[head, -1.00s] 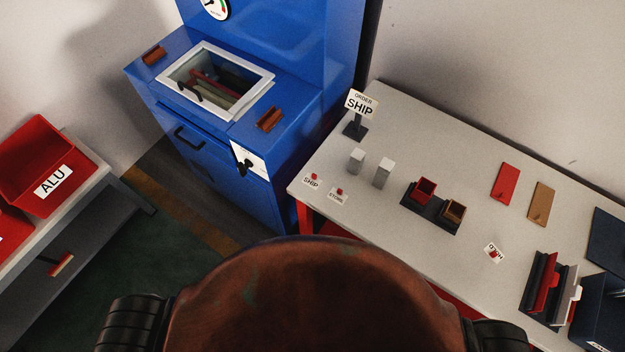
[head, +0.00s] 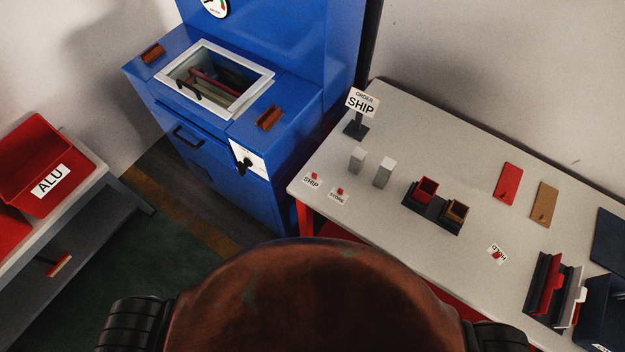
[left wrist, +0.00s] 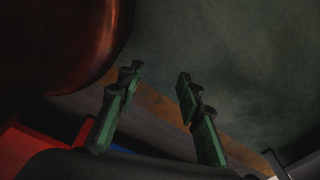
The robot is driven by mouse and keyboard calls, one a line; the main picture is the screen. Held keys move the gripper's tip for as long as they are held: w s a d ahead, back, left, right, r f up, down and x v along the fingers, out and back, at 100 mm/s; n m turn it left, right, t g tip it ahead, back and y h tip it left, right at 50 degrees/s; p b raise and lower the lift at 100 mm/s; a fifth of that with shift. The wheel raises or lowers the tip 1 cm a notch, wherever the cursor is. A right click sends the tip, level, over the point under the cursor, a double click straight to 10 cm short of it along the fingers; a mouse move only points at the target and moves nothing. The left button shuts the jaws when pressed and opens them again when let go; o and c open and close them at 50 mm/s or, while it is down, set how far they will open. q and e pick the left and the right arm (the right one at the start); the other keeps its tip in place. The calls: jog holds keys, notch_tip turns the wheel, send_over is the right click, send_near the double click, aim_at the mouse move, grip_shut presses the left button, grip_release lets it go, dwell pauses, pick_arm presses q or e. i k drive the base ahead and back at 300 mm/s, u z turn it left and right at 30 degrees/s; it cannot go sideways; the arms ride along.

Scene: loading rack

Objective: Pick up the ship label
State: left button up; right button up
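The ship label (head: 312,180) is a small white tag with a red knob. It lies on the near left corner of the grey-white table (head: 395,140) in the head view. A store label (head: 339,196) lies just right of it, and a hold label (head: 497,254) lies farther right. My left gripper (left wrist: 158,85) shows in the left wrist view with its two green fingers apart and nothing between them, above dark floor. Neither gripper shows in the head view, so their distance from the label cannot be told there.
An order ship sign (head: 357,128) and two grey blocks (head: 383,172) stand behind the labels. A holder with red and brown cups (head: 433,208) is farther right. A blue machine (head: 290,160) stands against the table's left end. A red ALU bin (head: 40,165) is at far left.

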aim_at(311, 178)
jog(key=z, duration=2.65)
jog(key=k, duration=0.65)
jog(key=u, duration=1.7)
